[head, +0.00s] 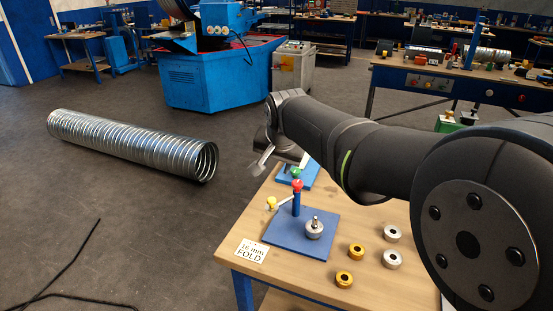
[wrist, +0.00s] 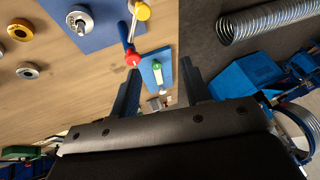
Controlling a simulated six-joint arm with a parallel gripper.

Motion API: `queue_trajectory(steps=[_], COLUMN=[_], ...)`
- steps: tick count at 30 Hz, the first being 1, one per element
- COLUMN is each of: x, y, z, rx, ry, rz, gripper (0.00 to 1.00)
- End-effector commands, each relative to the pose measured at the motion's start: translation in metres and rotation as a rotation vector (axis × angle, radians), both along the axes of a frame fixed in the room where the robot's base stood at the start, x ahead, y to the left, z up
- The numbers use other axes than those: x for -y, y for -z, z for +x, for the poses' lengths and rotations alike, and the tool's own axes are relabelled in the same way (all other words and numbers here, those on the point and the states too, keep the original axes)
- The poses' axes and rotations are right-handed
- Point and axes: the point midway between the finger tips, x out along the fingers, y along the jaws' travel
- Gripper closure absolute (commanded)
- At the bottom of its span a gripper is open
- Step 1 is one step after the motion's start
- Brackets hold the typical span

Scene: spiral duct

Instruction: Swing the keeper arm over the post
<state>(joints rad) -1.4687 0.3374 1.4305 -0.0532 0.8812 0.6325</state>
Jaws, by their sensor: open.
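The keeper arm is a thin silver bar with a yellow knob (head: 271,203); it reaches left from a blue column with a red top (head: 297,186). The yellow knob (wrist: 142,11) and red top (wrist: 132,60) also show in the wrist view. The keeper arm points away from this post. My gripper (head: 262,166) is open and empty, above and behind the column; its spread fingers (wrist: 160,80) show in the wrist view.
A second blue plate with a green knob (head: 296,172) lies behind, partly hidden by my arm. Several loose gold and silver rings (head: 357,250) lie on the wooden table (head: 245,222) at right. A card (head: 252,250) lies at the front left. A spiral duct (head: 135,143) lies on the floor.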

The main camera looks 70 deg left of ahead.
Motion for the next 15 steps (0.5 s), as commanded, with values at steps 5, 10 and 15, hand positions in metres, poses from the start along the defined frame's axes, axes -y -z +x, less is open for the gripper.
queue_trajectory(steps=[5,10,15], x=[0.014,0.003,-0.010], y=[-0.021,0.012,0.044], z=[-0.006,-0.003,-0.001], rx=[-0.027,-0.030,-0.030], ry=[0.031,0.036,0.034], rz=[-0.079,-0.095,-0.094], gripper=[0.57,0.57,0.57])
